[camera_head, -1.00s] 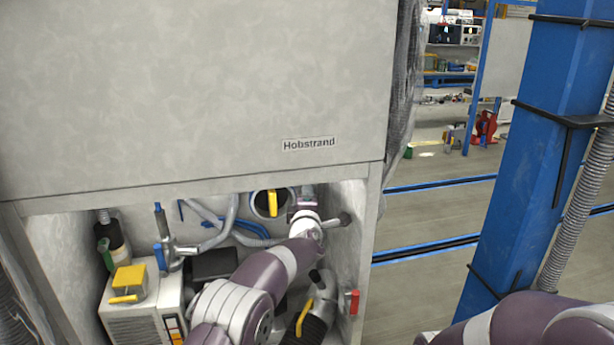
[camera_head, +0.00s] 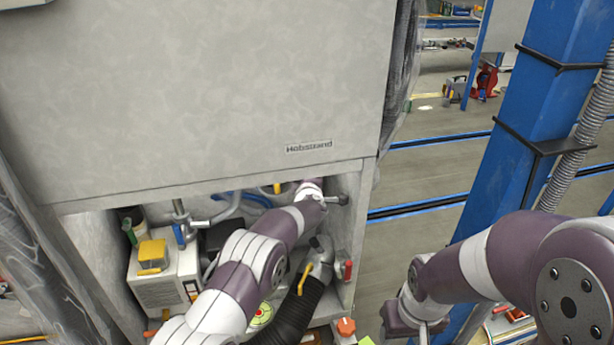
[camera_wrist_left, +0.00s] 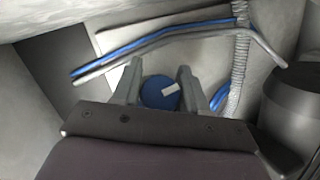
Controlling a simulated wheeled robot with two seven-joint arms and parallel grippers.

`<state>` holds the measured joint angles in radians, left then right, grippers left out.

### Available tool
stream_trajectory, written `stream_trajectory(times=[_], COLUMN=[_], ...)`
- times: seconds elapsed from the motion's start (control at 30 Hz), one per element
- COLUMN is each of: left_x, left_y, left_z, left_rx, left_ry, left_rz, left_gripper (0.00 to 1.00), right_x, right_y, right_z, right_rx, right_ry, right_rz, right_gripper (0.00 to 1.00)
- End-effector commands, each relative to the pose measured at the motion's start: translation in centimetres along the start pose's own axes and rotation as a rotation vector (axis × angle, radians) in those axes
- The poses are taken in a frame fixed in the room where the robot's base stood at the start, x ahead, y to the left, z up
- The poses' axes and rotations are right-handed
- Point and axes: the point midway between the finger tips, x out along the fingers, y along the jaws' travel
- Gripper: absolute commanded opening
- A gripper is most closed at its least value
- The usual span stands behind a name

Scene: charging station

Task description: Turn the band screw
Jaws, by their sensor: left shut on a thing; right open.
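My right gripper (camera_head: 416,328) is open and low at the bottom of the head view, outside the cabinet, partly cut off by the frame edge.
Blue and grey pipes and a ribbed hose (camera_wrist_left: 240,60) run close around the left gripper. A dark cylinder (camera_wrist_left: 292,105) stands to its right. In the cabinet are a white box with a yellow top (camera_head: 153,252) and a black hose (camera_head: 290,318). A blue post (camera_head: 520,140) stands right.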

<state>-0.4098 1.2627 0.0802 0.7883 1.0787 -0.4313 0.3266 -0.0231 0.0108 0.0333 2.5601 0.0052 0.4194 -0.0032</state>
Motion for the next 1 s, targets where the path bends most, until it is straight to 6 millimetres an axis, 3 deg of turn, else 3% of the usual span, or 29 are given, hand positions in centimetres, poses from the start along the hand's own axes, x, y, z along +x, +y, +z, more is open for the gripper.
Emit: stream_trajectory(times=[0.2, 0.23, 0.3, 0.67, 0.87, 1.0], left_x=[0.0, 0.0, 0.0, -0.3, -2.4, -5.0], left_y=[-0.1, -0.1, -0.1, -0.1, -0.2, -0.3], left_z=[0.0, 0.0, 0.0, 0.0, 0.1, 0.2], left_rx=[0.000, 0.000, 0.000, 0.001, 0.001, 0.001], left_ry=[0.000, 0.000, 0.000, 0.001, -0.001, -0.002], left_rz=[0.000, 0.000, 0.000, 0.000, 0.001, 0.000], left_gripper=[0.12, 0.49, 0.63, 0.63, 0.63, 0.63], right_x=[0.1, 0.1, 0.0, 0.3, 1.4, 2.6], right_y=[0.0, 0.0, 0.0, 0.0, 0.0, 0.0], right_z=[0.0, 0.0, 0.0, 0.0, 0.2, 0.3], right_rx=[0.000, 0.000, 0.000, 0.000, 0.000, 0.000], right_ry=[0.000, 0.000, 0.000, 0.000, 0.000, 0.000], right_rz=[0.000, 0.000, 0.000, 0.000, 0.000, 0.000], right_gripper=[0.53, 0.53, 0.53, 0.53, 0.53, 0.53])
